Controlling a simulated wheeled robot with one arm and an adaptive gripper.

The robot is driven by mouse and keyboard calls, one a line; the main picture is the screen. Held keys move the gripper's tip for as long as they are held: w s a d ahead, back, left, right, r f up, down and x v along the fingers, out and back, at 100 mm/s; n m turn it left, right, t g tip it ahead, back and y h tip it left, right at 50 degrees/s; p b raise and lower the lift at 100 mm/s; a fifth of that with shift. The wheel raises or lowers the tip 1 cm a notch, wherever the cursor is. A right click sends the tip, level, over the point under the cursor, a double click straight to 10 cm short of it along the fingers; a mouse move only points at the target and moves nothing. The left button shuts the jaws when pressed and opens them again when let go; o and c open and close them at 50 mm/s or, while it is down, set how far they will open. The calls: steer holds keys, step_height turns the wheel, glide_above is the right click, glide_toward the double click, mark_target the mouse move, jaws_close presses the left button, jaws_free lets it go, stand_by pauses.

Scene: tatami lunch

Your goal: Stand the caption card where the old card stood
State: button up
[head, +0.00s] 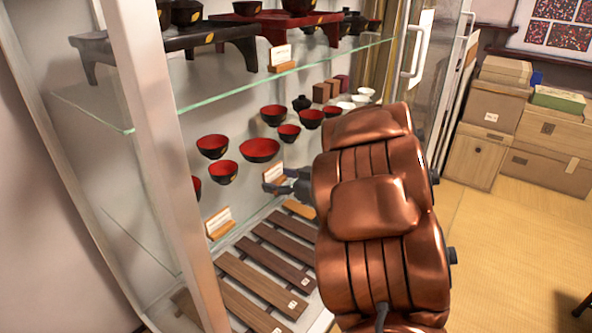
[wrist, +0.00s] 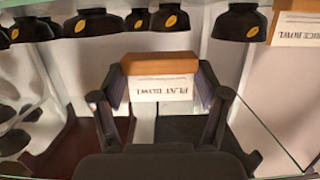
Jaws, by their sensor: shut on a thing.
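The caption card (wrist: 160,88) is white with dark print, seemingly "FLAT BOWL", in a wooden block (wrist: 160,64). The wrist view shows the block between the two fingers of my gripper (wrist: 160,82), which is shut on it. In the head view the card (head: 273,172) shows at the gripper (head: 280,187), near the front of the middle glass shelf, before the red-lined bowls. I cannot tell whether the block touches the glass. Another card in a wooden block (head: 219,222) stands to the left on that shelf. The wrist view shows a "RICE BOWL" card (wrist: 295,32) at top right.
Red-lined black bowls (head: 259,150) stand behind the gripper. A glass shelf (head: 300,75) with trays and a third card (head: 281,57) lies above. Wooden slats (head: 262,280) lie below. A metal post (head: 165,160) stands left, an open glass door (head: 430,70) right.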

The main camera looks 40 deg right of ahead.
steer(key=w+d, duration=0.2)
steer(key=d, duration=0.2)
steer(key=w+d+f+b, duration=0.1)
steer(key=w+d, duration=0.2)
steer(key=d, duration=0.1)
steer(key=w+d+b, duration=0.1)
steer(key=w+d, duration=0.1)
steer(key=d, duration=0.2)
steer(key=shift+w+f, duration=0.2)
steer(key=shift+f, duration=0.05)
steer(key=shift+f+b, duration=0.95)
steer(key=shift+f, duration=0.75)
steer(key=shift+f, duration=0.2)
steer(key=o, duration=1.1)
steer(key=shift+r, duration=0.1)
steer(key=shift+p+v, duration=1.45)
steer(key=shift+v, duration=4.55)
steer(key=shift+r, duration=0.1)
